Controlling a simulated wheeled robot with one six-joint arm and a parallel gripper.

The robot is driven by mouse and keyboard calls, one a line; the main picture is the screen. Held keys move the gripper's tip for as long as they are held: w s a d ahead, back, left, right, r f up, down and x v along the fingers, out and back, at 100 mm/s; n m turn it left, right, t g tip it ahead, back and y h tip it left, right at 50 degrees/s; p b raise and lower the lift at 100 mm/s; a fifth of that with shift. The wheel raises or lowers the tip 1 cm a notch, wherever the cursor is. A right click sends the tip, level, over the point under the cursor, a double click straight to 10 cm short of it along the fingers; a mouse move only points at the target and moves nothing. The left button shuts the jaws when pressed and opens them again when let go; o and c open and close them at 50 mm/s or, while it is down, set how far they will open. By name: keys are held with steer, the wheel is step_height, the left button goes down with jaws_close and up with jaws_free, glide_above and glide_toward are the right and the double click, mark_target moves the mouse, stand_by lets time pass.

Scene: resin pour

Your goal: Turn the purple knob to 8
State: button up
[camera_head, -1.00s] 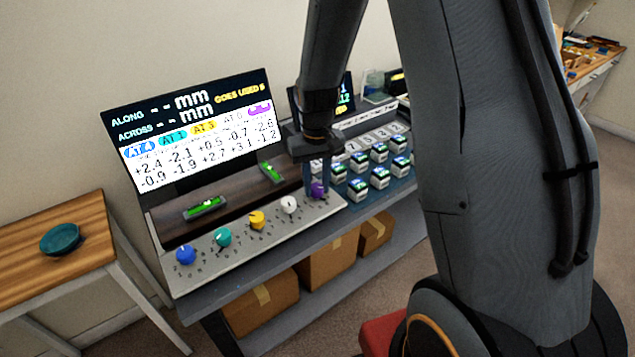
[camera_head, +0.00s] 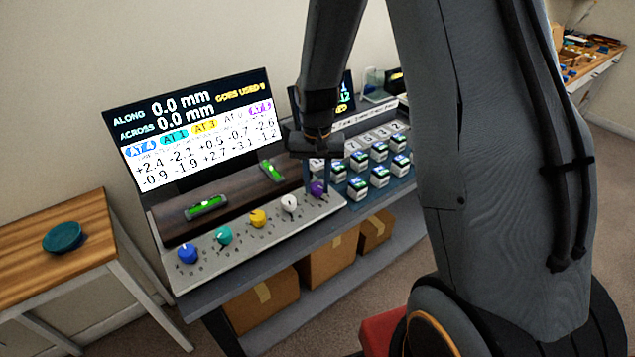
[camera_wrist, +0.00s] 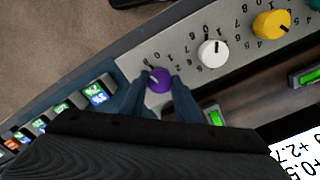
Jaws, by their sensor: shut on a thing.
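The purple knob (camera_head: 317,188) is at the right end of a row of knobs on the grey panel (camera_head: 262,240). My gripper (camera_head: 315,185) points down over it, with one finger on each side. In the wrist view the purple knob (camera_wrist: 159,80) sits between the fingertips of my gripper (camera_wrist: 157,88), which are shut on it. A pale pointer line on the knob points up and left in that view. Printed numbers ring the knob, but which one it points at is too small to tell.
White (camera_head: 289,204), yellow (camera_head: 257,218), teal (camera_head: 223,236) and blue (camera_head: 187,253) knobs stand to the left. The screen (camera_head: 195,125) reads 0.0 mm along and across. Small labelled blocks (camera_head: 379,152) stand close on the right.

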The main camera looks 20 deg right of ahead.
mark_target(317, 186)
steer(key=shift+w+r, duration=0.1)
steer(key=o, duration=1)
steer(key=shift+o, duration=0.2)
steer(key=shift+r+b, duration=0.95)
steer(key=shift+r, duration=2.9)
steer(key=s+r+n+t, duration=0.1)
steer(key=s+n, duration=0.2)
steer(key=s, duration=1.3)
steer(key=shift+s+a+n, duration=0.2)
steer(key=shift+s+n, duration=0.05)
steer(key=shift+n, duration=0.15)
